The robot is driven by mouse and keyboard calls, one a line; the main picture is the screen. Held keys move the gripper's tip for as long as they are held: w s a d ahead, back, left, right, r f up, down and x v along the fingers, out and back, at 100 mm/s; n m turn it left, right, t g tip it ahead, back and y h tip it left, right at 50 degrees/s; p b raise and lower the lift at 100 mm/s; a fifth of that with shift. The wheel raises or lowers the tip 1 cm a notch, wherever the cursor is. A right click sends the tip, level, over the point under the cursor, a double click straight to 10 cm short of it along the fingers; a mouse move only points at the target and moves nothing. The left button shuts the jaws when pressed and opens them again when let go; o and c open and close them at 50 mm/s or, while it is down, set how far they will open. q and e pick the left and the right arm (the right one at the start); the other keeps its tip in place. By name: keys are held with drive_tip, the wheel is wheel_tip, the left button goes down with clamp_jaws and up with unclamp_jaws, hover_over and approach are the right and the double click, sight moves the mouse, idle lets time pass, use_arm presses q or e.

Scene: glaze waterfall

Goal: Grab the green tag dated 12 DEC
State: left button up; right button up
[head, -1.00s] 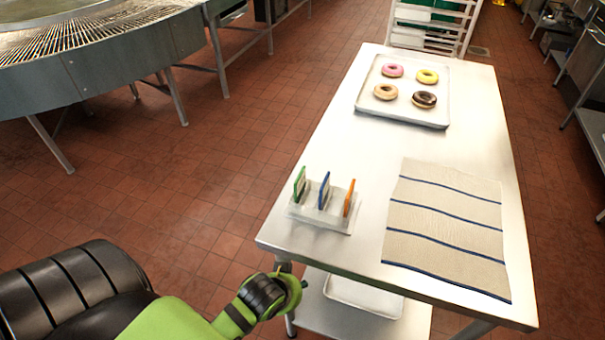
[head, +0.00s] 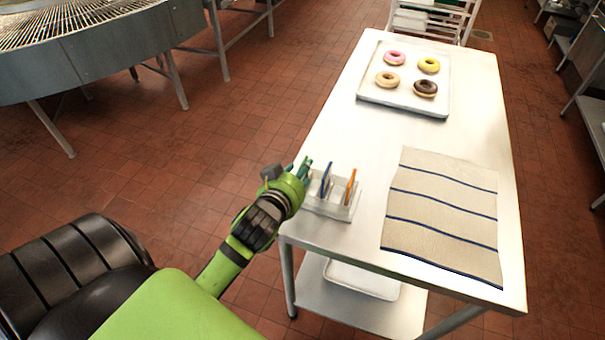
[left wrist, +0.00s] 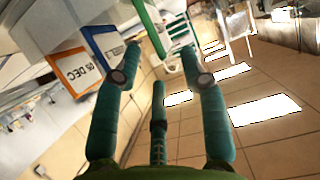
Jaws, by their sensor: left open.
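The green tag (left wrist: 150,28) shows nearly edge-on at the top of the left wrist view, between and beyond my fingertips; its date cannot be read. In the head view my left gripper hides most of it. The blue tag (head: 326,180) and the orange tag (head: 350,188) stand in the pale holder (head: 335,212). The orange tag reads 05 DEC in the left wrist view (left wrist: 75,73), with the blue tag (left wrist: 106,42) beside it. My left gripper (head: 304,168) is open at the holder's left end, its teal fingers (left wrist: 161,67) apart and empty. My right gripper is out of view.
The holder stands near the left edge of the steel table (head: 365,145). A striped cloth (head: 442,212) lies to its right. A tray (head: 408,100) with several donuts is at the far end. The table between holder and tray is clear.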

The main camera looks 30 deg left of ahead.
use_arm(q)
drive_tip(key=shift+a+p+x, duration=0.1)
drive_tip(key=shift+p+x, duration=0.25)
drive_tip(key=shift+x, duration=0.85)
drive_tip(key=shift+a+p+x, duration=0.15)
drive_tip(key=shift+p+x, duration=0.15)
drive_tip(key=shift+x, duration=0.9)
drive_tip(key=shift+s+f, duration=0.1)
drive_tip(key=shift+s, duration=0.1)
clamp_jaws()
